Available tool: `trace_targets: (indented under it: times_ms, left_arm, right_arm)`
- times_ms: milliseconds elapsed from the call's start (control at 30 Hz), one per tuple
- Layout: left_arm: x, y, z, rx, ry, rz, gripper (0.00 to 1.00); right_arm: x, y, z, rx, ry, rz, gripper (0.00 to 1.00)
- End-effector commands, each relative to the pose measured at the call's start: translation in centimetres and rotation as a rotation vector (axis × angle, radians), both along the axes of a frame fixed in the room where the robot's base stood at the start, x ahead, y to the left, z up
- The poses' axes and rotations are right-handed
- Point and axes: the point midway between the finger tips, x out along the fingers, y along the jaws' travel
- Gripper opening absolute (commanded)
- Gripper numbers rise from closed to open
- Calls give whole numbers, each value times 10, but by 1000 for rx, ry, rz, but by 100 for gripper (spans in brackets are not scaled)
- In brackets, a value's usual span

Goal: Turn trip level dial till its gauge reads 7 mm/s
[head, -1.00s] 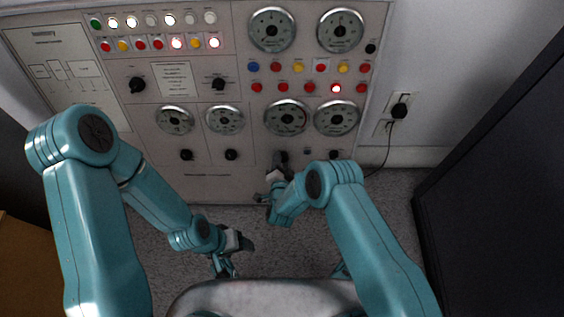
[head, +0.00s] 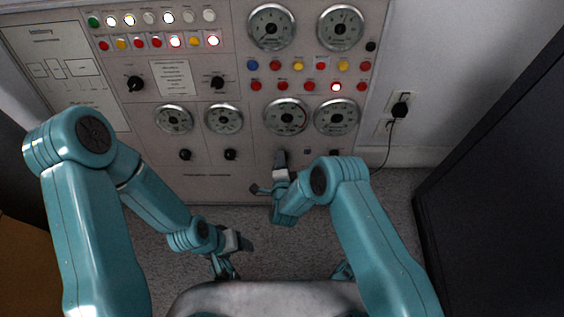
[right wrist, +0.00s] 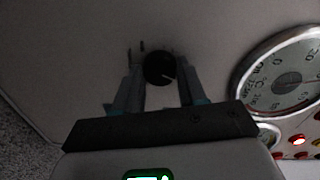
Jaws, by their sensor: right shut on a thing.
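My right gripper (head: 281,158) is at the lower part of the panel, below a round gauge (head: 287,116). In the head view the gripper hides this dial. Part of a large gauge (right wrist: 285,75) shows at the right of the right wrist view; its reading is too unclear to tell. My left gripper (head: 238,243) hangs low over the floor, away from the panel; its finger opening is unclear.
The panel (head: 215,185) carries other gauges, such as one at the right (head: 337,117), black knobs (head: 230,154) and rows of coloured lamps (head: 297,86). A plug with a cord (head: 399,109) is on the right wall. A dark cabinet (head: 500,190) stands at the right.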

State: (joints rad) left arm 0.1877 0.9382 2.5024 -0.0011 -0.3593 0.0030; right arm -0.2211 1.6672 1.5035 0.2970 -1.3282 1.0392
Motion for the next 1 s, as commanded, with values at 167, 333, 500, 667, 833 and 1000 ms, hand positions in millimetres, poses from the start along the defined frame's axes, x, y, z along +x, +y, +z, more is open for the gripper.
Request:
trace_targets:
  times_ms: [167, 333, 500, 667, 833, 1000]
  left_arm:
    - [0, 0, -1, 0, 0, 0, 66]
    - [0, 0, -1, 0, 0, 0, 66]
    - [0, 0, -1, 0, 0, 0, 66]
    - [0, 0, -1, 0, 0, 0, 66]
    - [0, 0, 0, 0, 0, 0, 66]
    - [-2, -2, 12, -2, 4, -7, 66]
  right_arm:
    - [2, -1, 1, 19, -4, -6, 10]
    - [2, -1, 1, 21, -5, -6, 10]
    - [2, -1, 2, 20, -6, -6, 44]
    - [2, -1, 1, 19, -4, -6, 66]
    - [1, 0, 1, 19, -3, -5, 66]
    - [-11, 0, 8, 19, 0, -4, 66]
